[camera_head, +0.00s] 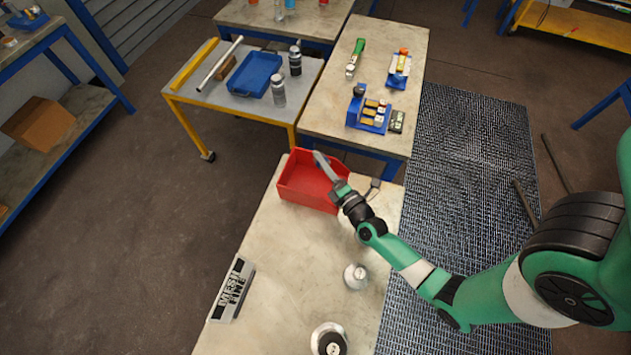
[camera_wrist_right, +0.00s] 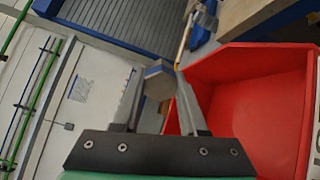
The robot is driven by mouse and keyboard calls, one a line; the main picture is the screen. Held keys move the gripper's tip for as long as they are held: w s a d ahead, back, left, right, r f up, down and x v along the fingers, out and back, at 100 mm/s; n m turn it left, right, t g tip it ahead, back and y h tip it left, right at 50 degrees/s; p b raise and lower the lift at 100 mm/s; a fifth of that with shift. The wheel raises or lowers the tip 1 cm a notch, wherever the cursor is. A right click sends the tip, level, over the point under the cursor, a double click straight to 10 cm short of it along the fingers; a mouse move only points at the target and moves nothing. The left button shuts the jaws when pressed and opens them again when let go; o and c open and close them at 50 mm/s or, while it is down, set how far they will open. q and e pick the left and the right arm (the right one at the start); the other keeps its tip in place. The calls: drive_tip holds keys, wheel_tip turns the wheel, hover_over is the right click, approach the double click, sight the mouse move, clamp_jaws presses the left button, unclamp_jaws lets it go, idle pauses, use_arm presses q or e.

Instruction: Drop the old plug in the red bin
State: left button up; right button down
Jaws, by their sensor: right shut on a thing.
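The red bin (camera_head: 303,197) stands at the far end of the near bench. In the right wrist view the red bin (camera_wrist_right: 255,105) fills the right side, with its open inside showing. My right gripper (camera_head: 320,160) is over the bin's back part in the head view. In the right wrist view my right gripper (camera_wrist_right: 158,90) is shut on the old plug (camera_wrist_right: 158,80), a small grey, many-sided piece between the fingertips. The plug appears to be above and beside the bin's opening; the exact height is hard to tell. My left gripper is not in view.
Flanged vessels (camera_head: 355,276) stand on the near bench (camera_head: 285,262), along with a black-and-white lettered box (camera_head: 232,290). A yellow-framed cart (camera_head: 195,92) holds a blue tray (camera_head: 255,74) and bottles. Another bench behind the bin holds a blue rack (camera_head: 368,112).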

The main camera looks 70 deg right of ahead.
drive_tip(key=shift+c, duration=1.8)
unclamp_jaws()
drive_tip(key=p+v, duration=0.3)
drive_tip(key=v, duration=0.8)
drive_tip(key=shift+s, duration=0.3)
drive_tip(key=shift+a+r, duration=0.1)
